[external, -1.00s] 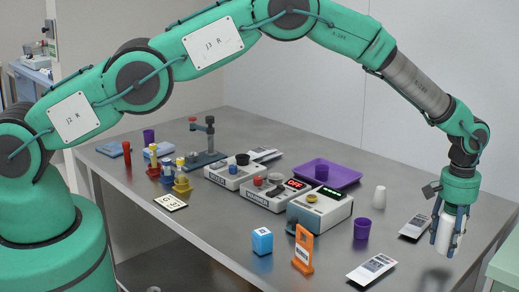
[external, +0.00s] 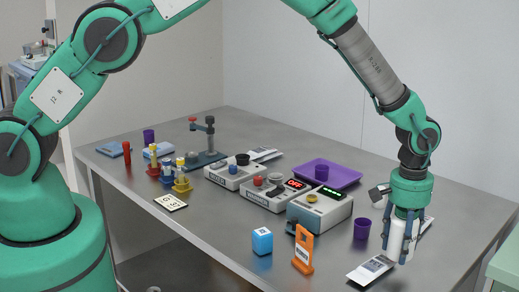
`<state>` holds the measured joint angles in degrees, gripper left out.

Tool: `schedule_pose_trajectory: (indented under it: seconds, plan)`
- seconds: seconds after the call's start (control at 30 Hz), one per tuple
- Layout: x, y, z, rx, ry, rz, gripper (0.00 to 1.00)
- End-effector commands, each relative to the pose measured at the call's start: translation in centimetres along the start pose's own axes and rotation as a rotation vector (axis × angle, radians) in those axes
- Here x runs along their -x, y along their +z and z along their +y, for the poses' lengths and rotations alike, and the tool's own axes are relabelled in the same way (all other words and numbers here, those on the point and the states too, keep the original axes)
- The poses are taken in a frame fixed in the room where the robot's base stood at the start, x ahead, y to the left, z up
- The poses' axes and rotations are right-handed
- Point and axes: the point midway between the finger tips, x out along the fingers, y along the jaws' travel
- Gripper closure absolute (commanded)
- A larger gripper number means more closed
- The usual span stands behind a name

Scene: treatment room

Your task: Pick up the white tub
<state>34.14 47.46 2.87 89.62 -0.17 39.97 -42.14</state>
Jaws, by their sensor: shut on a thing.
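The white tub (external: 397,240) is a plain white cylinder at the right side of the table. My gripper (external: 400,252) points down with its blue-grey fingers on either side of the tub and is shut on it. The tub is upright, and the fingers cover part of its sides. Its lower end is close to a white printed packet (external: 368,271); I cannot tell whether it touches the table.
A purple cup (external: 361,229) stands just left of my gripper. A purple tray (external: 325,173), a display device (external: 320,210), an orange stand (external: 303,250) and a blue box (external: 262,241) are further left. The front-left tabletop is clear.

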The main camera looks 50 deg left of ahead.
Motion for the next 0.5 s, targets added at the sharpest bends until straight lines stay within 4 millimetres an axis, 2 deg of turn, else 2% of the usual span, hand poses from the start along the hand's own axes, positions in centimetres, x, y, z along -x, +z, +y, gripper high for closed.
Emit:
schedule_pose_trajectory:
  seconds: [0.2, 0.5]
  plan:
    - [0.2, 1.1, -1.0, 0.0, 0.001, 0.001, 0.86]
    - [0.2, 1.4, -1.3, 0.0, 0.001, 0.001, 0.86]
